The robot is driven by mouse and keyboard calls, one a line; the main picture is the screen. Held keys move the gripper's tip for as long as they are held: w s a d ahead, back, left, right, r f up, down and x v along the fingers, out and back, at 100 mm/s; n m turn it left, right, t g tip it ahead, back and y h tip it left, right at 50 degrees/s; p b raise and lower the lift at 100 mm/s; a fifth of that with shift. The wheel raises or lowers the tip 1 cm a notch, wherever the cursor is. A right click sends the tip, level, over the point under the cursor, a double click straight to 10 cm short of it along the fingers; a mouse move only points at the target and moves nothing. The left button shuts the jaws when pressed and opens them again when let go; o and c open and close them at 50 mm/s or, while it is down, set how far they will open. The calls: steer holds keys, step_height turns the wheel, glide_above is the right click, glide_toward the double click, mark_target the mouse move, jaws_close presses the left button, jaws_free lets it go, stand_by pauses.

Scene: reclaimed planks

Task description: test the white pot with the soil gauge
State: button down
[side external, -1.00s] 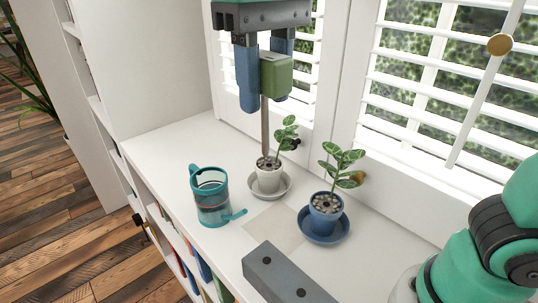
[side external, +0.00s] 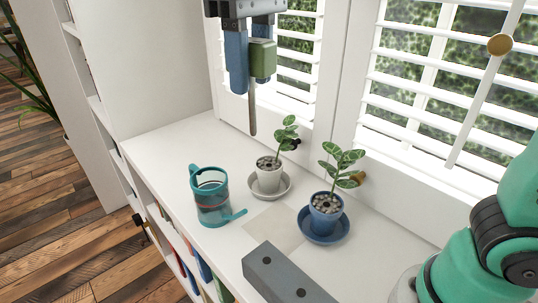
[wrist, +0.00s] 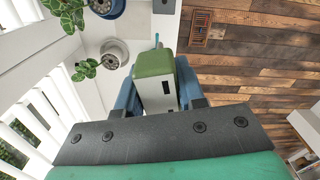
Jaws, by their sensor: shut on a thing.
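My gripper (side external: 250,68) is shut on the green soil gauge (side external: 262,60), whose metal probe (side external: 252,112) points straight down. The probe tip hangs in the air above and a little left of the white pot (side external: 268,178), clear of its soil. The white pot holds a leafy plant and stands in a pale saucer (side external: 284,190) on the white shelf top. In the wrist view the gauge's green body (wrist: 154,64) sits between my blue fingers, and the white pot (wrist: 112,58) shows to the left of it. The gauge's probe is hidden there.
A blue pot (side external: 326,215) with a plant stands in a blue saucer, right of the white pot. A teal watering can (side external: 211,198) stands at the left. A grey block with holes (side external: 285,275) lies in front. Window shutters (side external: 440,110) rise behind.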

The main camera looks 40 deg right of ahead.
steer(key=w+d+f+n, duration=1.3)
steer(key=d+n, duration=0.1)
steer(key=n, duration=0.1)
steer(key=shift+d, duration=0.2)
steer(key=shift+s+f, duration=0.1)
steer(key=shift+f, duration=1.65)
steer(key=shift+f, duration=2.8)
steer(key=shift+c, duration=2.3)
jaws_free()
